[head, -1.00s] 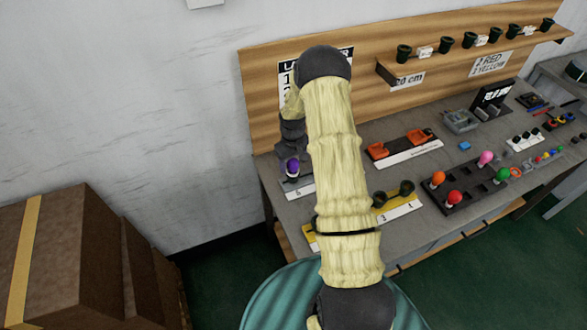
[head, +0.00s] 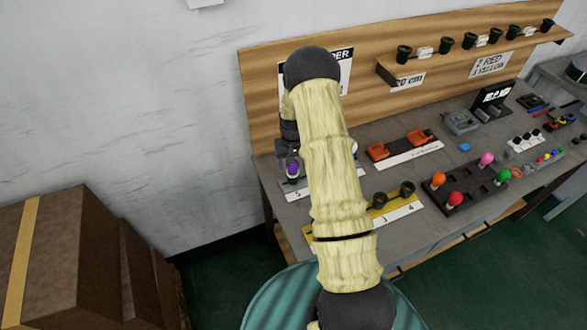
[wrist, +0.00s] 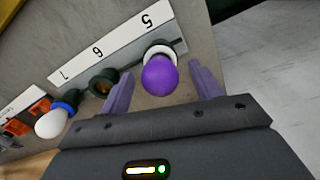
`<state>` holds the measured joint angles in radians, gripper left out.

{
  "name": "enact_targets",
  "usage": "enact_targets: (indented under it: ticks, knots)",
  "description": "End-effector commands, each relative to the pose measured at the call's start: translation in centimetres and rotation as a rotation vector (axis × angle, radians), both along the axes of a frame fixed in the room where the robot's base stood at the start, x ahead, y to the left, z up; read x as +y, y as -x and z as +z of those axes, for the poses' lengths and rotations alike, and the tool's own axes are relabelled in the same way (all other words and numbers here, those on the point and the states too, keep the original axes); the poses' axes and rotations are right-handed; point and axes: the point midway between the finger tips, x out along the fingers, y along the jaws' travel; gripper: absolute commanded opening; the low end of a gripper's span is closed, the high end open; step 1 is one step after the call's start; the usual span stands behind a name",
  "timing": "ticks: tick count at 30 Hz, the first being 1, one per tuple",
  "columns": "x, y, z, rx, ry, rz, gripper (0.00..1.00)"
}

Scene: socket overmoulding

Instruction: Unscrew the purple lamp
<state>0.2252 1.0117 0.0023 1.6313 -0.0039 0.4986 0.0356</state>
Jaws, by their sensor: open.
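The purple lamp (wrist: 159,76) sits in a socket by the number 5 on a white label strip (wrist: 112,46) in the wrist view. My gripper (wrist: 160,90) is open, with one purple finger on each side of the lamp and a visible gap on both sides. In the head view the purple lamp (head: 293,168) shows just left of my arm, under my wrist. My arm hides part of the strip there, and the fingertips are hard to make out.
Beside the lamp are an empty dark socket (wrist: 103,82) by 6 and a white lamp (wrist: 51,123) in a blue-ringed socket by 7. A dark tray (head: 468,192) with coloured lamps and orange holders (head: 418,137) lie to the right. The backboard (head: 262,95) rises behind.

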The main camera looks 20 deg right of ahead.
Motion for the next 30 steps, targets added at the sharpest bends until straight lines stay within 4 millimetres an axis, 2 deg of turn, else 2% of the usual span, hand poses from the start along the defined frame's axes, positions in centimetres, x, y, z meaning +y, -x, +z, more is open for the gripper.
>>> enact_targets:
  ticks: [2, 11, 22, 30]
  knots:
    - [0.04, -0.01, -0.03, 0.000, 0.000, -0.031, 0.64]
    - [0.02, 0.00, 0.00, 0.000, 0.001, -0.381, 0.64]
    - [0.04, 0.00, 0.00, 0.000, 0.000, -0.439, 0.64]
    - [0.07, -0.01, 0.06, 0.000, 0.001, -0.765, 0.64]
